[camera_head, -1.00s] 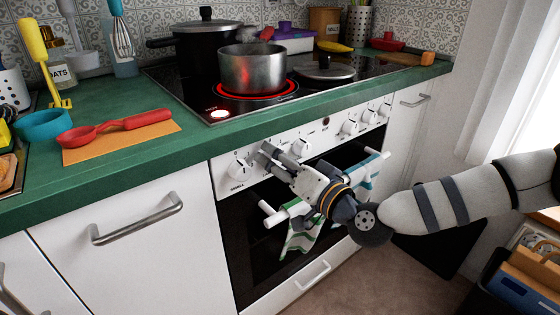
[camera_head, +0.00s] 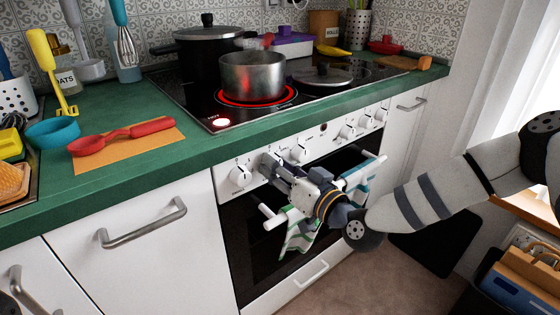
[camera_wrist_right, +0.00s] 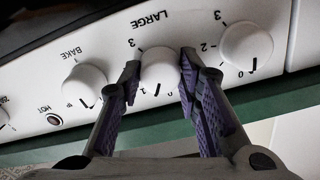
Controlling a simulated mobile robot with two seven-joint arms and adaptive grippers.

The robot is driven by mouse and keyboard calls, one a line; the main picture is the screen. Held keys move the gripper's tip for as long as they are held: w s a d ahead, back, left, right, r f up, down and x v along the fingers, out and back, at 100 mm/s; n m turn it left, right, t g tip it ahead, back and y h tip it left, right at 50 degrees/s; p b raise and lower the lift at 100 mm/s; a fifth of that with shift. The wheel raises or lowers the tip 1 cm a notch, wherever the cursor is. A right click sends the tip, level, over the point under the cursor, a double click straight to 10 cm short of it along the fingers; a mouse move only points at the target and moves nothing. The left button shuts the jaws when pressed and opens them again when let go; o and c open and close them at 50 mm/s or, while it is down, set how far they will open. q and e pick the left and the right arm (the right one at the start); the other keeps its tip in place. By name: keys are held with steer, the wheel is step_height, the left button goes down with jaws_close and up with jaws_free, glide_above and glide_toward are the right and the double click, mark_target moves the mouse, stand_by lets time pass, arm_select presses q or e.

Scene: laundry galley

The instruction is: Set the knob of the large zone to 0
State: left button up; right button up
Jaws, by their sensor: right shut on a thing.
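The large zone's knob (camera_wrist_right: 159,68) is white, with the word LARGE printed beside it in the right wrist view. My right gripper (camera_wrist_right: 160,65) is shut on it, one finger pad against each side. The knob's dark pointer line faces down in that view; its exact mark is unclear beside the finger. In the head view my right gripper (camera_head: 269,163) reaches the oven's control panel and hides this knob. A steel pot (camera_head: 252,75) stands on the red glowing zone (camera_head: 284,95) of the hob. My left gripper is not in view.
The small zone's knob (camera_wrist_right: 247,46) and the bake knob (camera_wrist_right: 86,84) flank the held knob. A striped towel (camera_head: 300,232) hangs on the oven handle (camera_head: 274,222) below my right gripper. The green worktop edge (camera_head: 225,145) runs above the panel.

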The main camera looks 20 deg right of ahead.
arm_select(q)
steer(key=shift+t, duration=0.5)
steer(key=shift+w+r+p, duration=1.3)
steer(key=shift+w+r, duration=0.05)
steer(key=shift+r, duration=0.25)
arm_select(e)
steer(key=shift+r+n, duration=0.1)
steer(key=shift+n, duration=2.7)
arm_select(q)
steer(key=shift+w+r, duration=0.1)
arm_select(e)
steer(key=o, duration=1.1)
steer(key=shift+o, duration=0.2)
steer(key=v, duration=1.2)
